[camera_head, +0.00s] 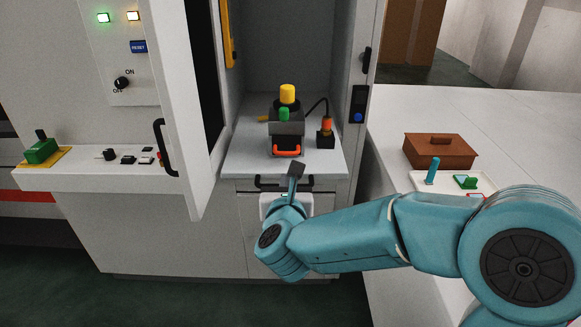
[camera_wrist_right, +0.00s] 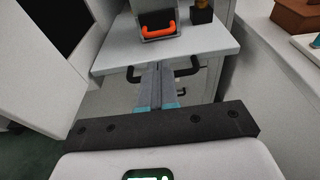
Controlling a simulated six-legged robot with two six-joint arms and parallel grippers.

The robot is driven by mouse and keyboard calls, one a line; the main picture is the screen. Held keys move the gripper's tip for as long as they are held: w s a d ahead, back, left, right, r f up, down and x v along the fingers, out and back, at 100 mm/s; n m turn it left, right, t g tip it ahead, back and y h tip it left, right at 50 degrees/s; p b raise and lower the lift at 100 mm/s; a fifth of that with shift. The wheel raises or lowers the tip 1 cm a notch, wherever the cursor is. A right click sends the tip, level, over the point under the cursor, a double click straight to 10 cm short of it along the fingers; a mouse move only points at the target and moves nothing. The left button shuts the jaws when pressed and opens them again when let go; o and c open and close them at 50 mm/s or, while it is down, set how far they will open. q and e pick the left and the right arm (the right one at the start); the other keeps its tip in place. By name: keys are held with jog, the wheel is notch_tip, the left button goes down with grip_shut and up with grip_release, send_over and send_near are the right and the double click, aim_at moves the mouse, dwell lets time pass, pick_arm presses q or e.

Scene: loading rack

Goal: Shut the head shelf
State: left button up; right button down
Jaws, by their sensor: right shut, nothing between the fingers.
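The head shelf (camera_head: 242,158) is a white slab in the open cabinet, and its front part seems to stick out. It carries a dark device (camera_head: 287,122) with a yellow top, a green knob and an orange handle (camera_head: 287,151). A black handle (camera_head: 262,182) lies just below the shelf's front edge; it also shows in the right wrist view (camera_wrist_right: 187,72). My right gripper (camera_head: 296,168) is shut and empty, pointing at the shelf's front edge. In the right wrist view its closed fingers (camera_wrist_right: 159,72) overlap the handle's middle; I cannot tell if they touch. My left gripper is out of view.
The cabinet door (camera_head: 170,60) stands open at the left with a black handle. A control ledge (camera_head: 90,180) lies farther left. At the right, a white table (camera_head: 410,115) holds a brown box (camera_head: 439,151) and a tray (camera_head: 488,183) with small parts.

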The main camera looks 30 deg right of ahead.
aim_at(289, 154)
jog(key=p+x, duration=0.1)
jog(key=x, duration=0.5)
jog(key=p+x, duration=0.2)
jog(key=x, duration=0.4)
jog(key=shift+d, duration=0.4)
jog(key=shift+w+d+f+p, duration=0.1)
jog(key=shift+w+f+p, duration=0.05)
jog(key=shift+w+p, duration=0.25)
jog(key=shift+d, duration=0.1)
